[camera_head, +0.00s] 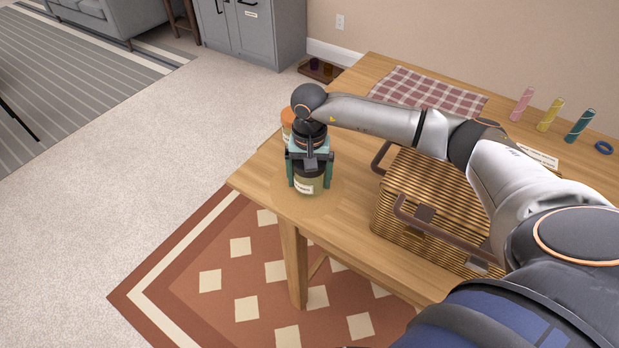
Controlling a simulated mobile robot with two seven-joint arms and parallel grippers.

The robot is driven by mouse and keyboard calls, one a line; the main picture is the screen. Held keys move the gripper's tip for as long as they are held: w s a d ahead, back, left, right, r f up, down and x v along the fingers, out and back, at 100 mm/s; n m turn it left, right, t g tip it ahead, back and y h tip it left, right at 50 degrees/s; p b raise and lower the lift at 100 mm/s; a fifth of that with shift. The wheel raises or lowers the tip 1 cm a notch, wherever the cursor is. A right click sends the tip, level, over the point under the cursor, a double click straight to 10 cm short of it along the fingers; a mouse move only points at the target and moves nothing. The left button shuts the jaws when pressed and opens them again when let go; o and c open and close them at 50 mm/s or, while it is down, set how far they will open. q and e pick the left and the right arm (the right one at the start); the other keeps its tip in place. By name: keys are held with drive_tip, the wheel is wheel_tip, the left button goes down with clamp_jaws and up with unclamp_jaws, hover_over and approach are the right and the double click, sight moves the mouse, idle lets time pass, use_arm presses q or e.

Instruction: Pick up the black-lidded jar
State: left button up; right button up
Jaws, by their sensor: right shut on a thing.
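The jar (307,185) stands upright at the near left corner of the wooden table (345,235). It has a pale label and greenish contents; its lid is mostly hidden by my gripper. My right gripper (310,176) comes down on it from above, with its teal fingers on either side of the jar. It is shut on the jar. I cannot tell whether the jar's base touches the table. My left gripper is not in view.
An orange-topped jar (287,124) stands just behind my right gripper. A wicker basket (425,195) with brown handles sits under my right arm. A checked cloth (430,92), upright coloured rolls (551,114) and a blue ring (603,148) lie farther back.

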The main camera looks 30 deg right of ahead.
drive_tip(key=shift+r, duration=0.15)
drive_tip(key=shift+w+r, duration=0.1)
drive_tip(key=shift+r, duration=0.5)
drive_tip(key=s+a+r, duration=0.8)
drive_tip(key=a+r, duration=0.4)
use_arm(q)
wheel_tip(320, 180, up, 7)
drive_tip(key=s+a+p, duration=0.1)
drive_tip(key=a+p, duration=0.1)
drive_tip(key=p, duration=0.7)
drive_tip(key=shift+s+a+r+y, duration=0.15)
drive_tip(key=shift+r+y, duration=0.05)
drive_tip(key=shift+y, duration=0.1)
use_arm(e)
wheel_tip(320, 180, up, 8)
drive_tip(key=s+d+n, duration=0.2)
drive_tip(key=n, duration=0.5)
drive_tip(key=shift+d, duration=0.3)
drive_tip(key=shift+s, duration=0.1)
